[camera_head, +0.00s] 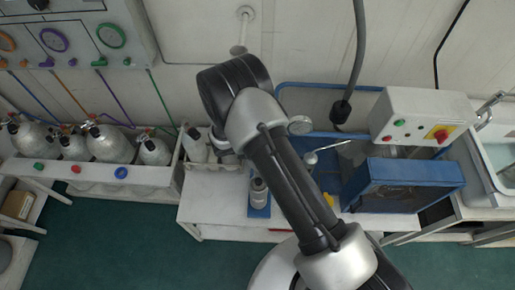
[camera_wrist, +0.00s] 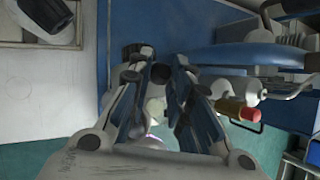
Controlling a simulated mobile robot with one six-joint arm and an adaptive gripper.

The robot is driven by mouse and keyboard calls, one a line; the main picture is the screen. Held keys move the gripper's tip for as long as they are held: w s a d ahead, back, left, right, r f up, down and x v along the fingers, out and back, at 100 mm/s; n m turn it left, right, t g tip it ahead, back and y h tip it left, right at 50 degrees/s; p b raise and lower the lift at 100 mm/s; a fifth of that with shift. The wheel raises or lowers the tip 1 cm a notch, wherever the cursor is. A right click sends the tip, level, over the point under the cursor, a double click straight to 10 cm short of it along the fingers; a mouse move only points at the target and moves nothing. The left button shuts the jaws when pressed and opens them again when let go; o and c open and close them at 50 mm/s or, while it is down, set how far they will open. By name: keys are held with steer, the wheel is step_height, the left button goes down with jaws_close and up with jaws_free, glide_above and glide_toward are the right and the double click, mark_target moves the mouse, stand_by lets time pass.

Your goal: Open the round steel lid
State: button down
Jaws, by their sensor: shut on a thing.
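In the wrist view my gripper (camera_wrist: 162,78) reaches down over a blue surface (camera_wrist: 196,18). Its two fingers are closed around a small dark round piece (camera_wrist: 160,73) between the tips. I cannot tell whether this piece belongs to the steel lid. No round steel lid shows clearly in either view; the fingers or my arm may hide it. In the head view my arm covers the middle of the bench and hides my gripper.
Steel cylinders (camera_head: 108,144) stand at left. A red-ended fitting (camera_wrist: 230,108) is right of my fingers.

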steer(key=shift+w+r, duration=0.4)
steer(key=shift+w, duration=0.15)
steer(key=c, duration=1.8)
jaws_free()
steer(key=shift+d, duration=0.1)
steer(key=shift+o, duration=0.6)
steer(key=shift+w+d+f, duration=0.1)
steer(key=shift+w+f, duration=0.05)
steer(key=shift+f, duration=0.1)
steer(key=shift+o, duration=1.2)
steer(key=shift+s, duration=0.25)
steer(key=shift+f, duration=0.1)
steer(key=v, duration=1.2)
